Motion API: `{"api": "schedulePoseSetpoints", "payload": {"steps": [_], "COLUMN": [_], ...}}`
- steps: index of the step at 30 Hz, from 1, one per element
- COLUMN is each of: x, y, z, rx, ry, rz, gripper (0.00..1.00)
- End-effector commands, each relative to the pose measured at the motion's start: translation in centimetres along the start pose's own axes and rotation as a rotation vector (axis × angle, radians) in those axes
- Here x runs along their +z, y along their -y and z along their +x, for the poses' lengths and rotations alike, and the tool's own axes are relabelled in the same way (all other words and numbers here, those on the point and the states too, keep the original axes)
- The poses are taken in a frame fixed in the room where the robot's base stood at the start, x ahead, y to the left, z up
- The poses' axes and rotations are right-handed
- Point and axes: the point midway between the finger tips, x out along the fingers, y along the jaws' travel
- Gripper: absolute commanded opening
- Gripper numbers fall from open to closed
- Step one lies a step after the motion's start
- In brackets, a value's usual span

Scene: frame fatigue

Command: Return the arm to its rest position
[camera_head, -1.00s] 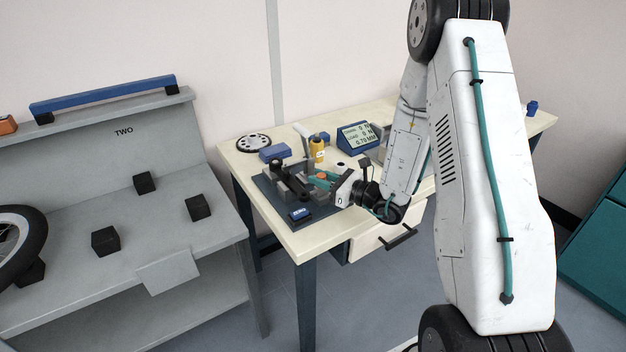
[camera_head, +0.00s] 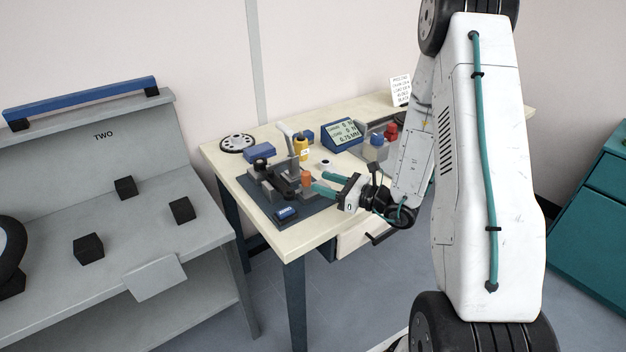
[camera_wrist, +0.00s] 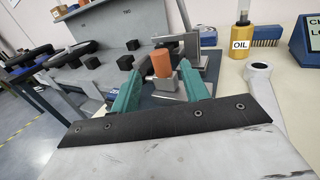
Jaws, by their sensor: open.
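My gripper (camera_head: 322,182) is over the front part of the cream workbench (camera_head: 330,229), with its two teal fingers apart and nothing between them. In the wrist view, the open fingers of my gripper (camera_wrist: 165,95) point toward an orange cylinder (camera_wrist: 162,63). The orange cylinder also shows in the head view (camera_head: 306,179), just left of the fingertips. It stands upright on a grey block of the dark fixture (camera_head: 318,204). My white arm reaches in from the right and hides part of the bench.
A yellow oil bottle (camera_head: 301,148), a display box (camera_head: 343,132) and a blue block (camera_head: 259,151) stand on the bench. A red-topped item (camera_head: 390,131) stands farther right. A grey shelf unit (camera_head: 120,215) stands at left, a teal cabinet (camera_head: 590,240) at right.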

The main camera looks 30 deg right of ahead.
Motion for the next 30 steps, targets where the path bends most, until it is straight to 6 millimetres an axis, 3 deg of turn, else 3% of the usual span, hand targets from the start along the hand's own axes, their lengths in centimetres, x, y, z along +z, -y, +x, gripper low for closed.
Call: {"api": "schedulePoseSetpoints", "payload": {"steps": [6, 22, 27, 30], "x": [0.0, -0.3, -1.0, 0.3], "y": [0.0, -0.4, -4.0, -7.3], "z": [-1.4, -1.4, -1.8, -2.5], "rx": [0.0, 0.017, 0.182, 0.35], "ry": [0.0, -0.012, -0.056, -0.081], "rz": [0.001, -0.002, -0.013, -0.072], "gripper": [0.46, 0.46, 0.46, 0.46]}}
